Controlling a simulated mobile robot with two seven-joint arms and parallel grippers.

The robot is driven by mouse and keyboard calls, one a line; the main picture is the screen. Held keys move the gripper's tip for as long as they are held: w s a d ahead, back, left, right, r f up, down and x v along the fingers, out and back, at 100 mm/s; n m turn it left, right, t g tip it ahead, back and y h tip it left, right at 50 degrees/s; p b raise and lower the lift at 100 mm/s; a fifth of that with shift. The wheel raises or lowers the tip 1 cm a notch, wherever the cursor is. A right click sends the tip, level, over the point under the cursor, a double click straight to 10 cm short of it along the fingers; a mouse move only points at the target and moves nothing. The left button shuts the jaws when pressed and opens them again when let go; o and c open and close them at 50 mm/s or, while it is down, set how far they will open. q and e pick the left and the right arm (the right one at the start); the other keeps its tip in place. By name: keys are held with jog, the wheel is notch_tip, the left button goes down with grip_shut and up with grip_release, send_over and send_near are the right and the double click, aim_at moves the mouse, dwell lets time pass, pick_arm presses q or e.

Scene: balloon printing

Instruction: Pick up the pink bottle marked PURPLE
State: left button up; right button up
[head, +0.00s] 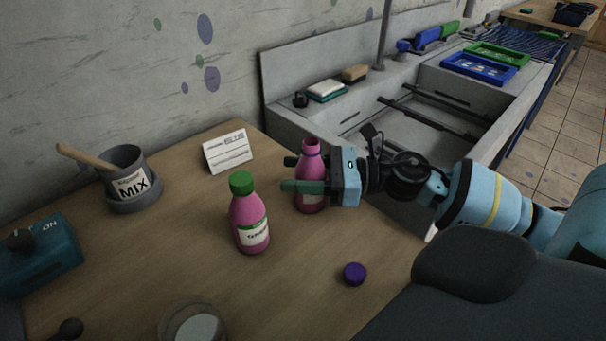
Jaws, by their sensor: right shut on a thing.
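An uncapped pink bottle (311,163) stands upright near the table's right edge. My right gripper (300,174) comes in from the right and is shut on it, with its green fingers around the bottle's body. The fingers hide its label, so the word on it cannot be read. A purple cap (354,273) lies on the table in front of it. A second pink bottle (249,216) with a green cap and a label that seems to read GREEN stands to the left. My left gripper is not in view.
A grey MIX cup (130,187) with a wooden stick, a white card (228,152) and a teal device (38,257) stand on the wooden table (180,240). A round dish (192,325) is at the front edge. A grey sink (420,115) lies beyond the table.

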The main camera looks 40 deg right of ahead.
notch_tip(320, 180, up, 3)
jog(key=shift+r, duration=0.15)
jog(key=shift+s, duration=0.2)
jog(key=s+r+p, duration=0.1)
jog(key=s, duration=1.4)
jog(key=shift+s+d+r, duration=0.25)
jog(key=shift+s+r, duration=0.05)
jog(key=shift+s, duration=0.05)
